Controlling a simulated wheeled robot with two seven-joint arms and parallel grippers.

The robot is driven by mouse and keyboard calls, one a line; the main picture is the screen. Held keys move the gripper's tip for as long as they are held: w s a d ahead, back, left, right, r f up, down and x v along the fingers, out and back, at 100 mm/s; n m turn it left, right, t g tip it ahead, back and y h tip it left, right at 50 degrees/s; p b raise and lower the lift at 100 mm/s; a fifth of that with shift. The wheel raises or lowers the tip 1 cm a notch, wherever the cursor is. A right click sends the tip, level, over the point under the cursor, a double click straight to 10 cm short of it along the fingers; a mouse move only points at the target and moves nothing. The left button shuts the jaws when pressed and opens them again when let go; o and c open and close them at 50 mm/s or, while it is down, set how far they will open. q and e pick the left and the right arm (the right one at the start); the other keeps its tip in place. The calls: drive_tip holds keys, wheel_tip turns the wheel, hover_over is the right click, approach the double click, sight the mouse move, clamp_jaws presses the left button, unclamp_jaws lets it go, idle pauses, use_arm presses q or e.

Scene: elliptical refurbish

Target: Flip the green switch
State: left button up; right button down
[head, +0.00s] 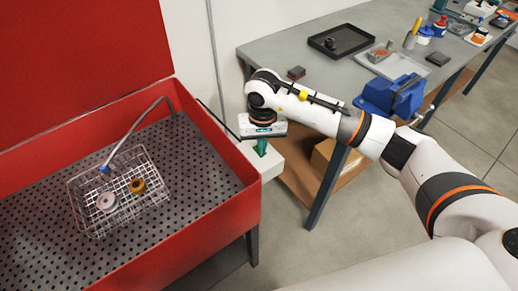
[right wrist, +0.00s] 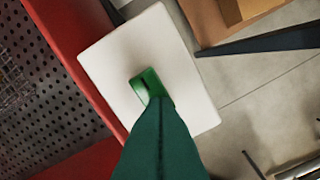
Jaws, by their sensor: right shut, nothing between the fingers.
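The green switch (right wrist: 148,82) sits on the face of a white box (right wrist: 115,62) in the right wrist view. In the head view this white box (head: 270,165) is at the right side of the red basin, below my right gripper (head: 261,149). The dark green fingers of my right gripper are shut with nothing between them, and point down at the box. In the right wrist view the fingertips (right wrist: 160,103) overlap the lower end of the switch; I cannot tell whether they touch it. In the head view the gripper largely hides the switch. My left gripper is not in view.
The red basin (head: 215,202) holds a wire basket (head: 90,215) with a grey ring and a brass ring. A grey workbench (head: 285,53) with a blue vise (head: 388,97) stands behind my right arm. A cardboard box (head: 328,158) is under the bench. Floor in front is clear.

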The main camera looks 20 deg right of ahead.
drive_tip(key=shift+w+r+p, duration=0.1)
drive_tip(key=shift+r+p, duration=0.3)
drive_tip(key=shift+r, duration=0.45)
drive_tip(key=shift+r+p, duration=0.8)
drive_tip(key=shift+r, duration=1.7)
